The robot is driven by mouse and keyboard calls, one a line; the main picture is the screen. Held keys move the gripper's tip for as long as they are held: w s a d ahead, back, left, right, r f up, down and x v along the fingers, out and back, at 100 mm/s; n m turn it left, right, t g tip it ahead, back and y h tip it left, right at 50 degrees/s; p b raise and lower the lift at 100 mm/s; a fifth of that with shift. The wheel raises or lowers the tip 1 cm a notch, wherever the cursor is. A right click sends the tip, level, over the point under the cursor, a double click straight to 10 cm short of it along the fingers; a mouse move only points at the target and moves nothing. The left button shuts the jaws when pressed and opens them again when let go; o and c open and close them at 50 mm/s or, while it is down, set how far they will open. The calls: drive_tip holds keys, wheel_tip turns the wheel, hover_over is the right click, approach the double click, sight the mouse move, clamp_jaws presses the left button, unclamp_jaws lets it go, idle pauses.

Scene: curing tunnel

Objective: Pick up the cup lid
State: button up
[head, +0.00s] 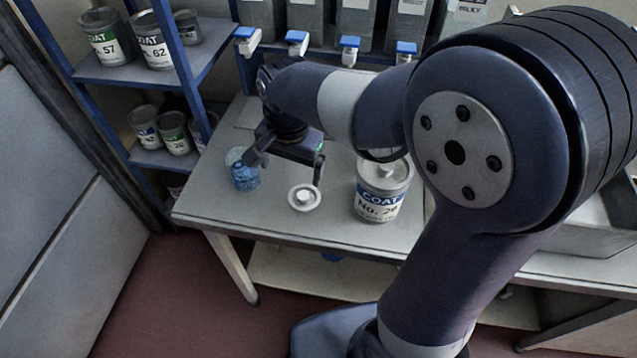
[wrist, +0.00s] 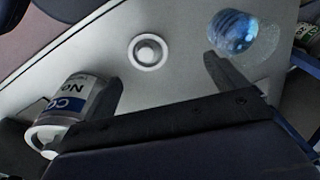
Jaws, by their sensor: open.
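The cup lid (head: 304,197) is a small white disc with a raised knob, lying flat on the grey table. In the wrist view the lid (wrist: 148,51) lies ahead of the gap between the fingers. My gripper (head: 285,172) is open and empty, above the table and close to the lid. It also shows in the wrist view (wrist: 160,83), with its two dark fingers spread wide. A clear cup with blue contents (head: 245,176) stands left of the lid, partly behind a finger in the head view; it also shows in the wrist view (wrist: 233,31).
A large coat can (head: 380,192) stands on the table (head: 335,232) right of the lid. Dispensers with blue-topped taps (head: 349,48) line the back. A blue-framed shelf (head: 150,75) with several cans stands at the left. The table's front edge is clear.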

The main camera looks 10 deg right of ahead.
drive_tip(key=d+m+g, duration=0.1)
drive_tip(key=d, duration=0.1)
hover_over(302, 194)
drive_tip(key=f, duration=0.4)
drive_tip(key=shift+s+f, duration=0.15)
drive_tip(key=shift+s, duration=0.15)
drive_tip(key=shift+w+f+p, duration=0.15)
drive_tip(key=shift+f, duration=1.25)
drive_tip(key=shift+w+f+p, duration=0.15)
drive_tip(key=shift+f, duration=1.2)
drive_tip(key=shift+c, duration=0.5)
drive_tip(key=c, duration=1)
